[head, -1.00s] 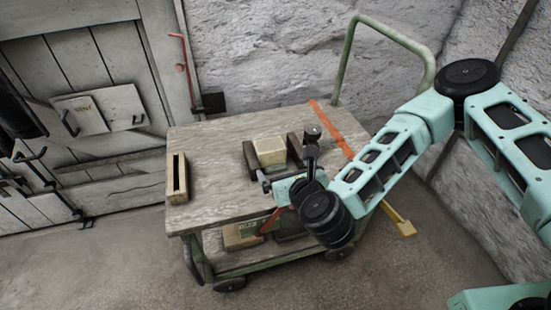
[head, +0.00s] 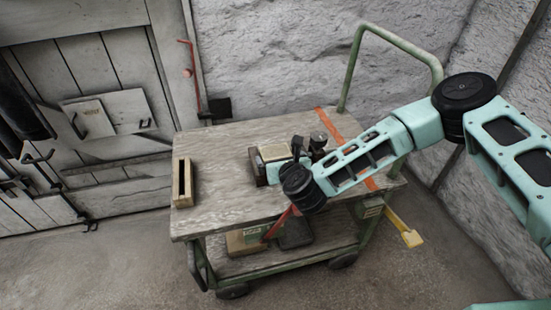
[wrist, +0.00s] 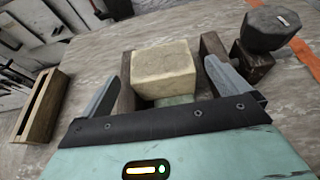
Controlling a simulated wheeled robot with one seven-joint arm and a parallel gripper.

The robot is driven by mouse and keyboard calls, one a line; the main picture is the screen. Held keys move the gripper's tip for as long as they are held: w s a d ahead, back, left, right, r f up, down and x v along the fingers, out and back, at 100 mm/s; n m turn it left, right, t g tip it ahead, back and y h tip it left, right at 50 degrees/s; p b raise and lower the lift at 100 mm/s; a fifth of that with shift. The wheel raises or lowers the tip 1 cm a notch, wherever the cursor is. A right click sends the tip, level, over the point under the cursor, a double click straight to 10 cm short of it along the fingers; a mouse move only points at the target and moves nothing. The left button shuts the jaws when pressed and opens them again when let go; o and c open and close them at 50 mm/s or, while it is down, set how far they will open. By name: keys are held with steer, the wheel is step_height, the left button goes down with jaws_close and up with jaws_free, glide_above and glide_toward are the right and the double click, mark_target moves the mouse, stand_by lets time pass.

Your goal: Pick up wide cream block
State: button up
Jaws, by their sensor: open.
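The wide cream block (wrist: 163,70) sits on the cart top between dark wooden pieces, and it also shows in the head view (head: 274,152). My gripper (wrist: 182,88) is open, with one grey finger to the left of the block and one to the right. The block lies ahead of the gripper's palm, between the lines of the two fingers. I cannot tell whether either finger touches it. In the head view my wrist hides part of the block and most of the fingers.
The cart top (head: 225,205) is bare at front left. A slotted wooden box (head: 182,184) stands at its left edge. A dark faceted object (wrist: 268,28) on a wooden block (wrist: 252,64) stands close to the right finger. An orange stripe (head: 328,124) crosses the cart's right side.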

mark_target(276, 153)
steer(key=shift+x, duration=1.95)
steer(key=c, duration=1.3)
steer(key=shift+r, duration=0.15)
steer(key=shift+c, duration=1.2)
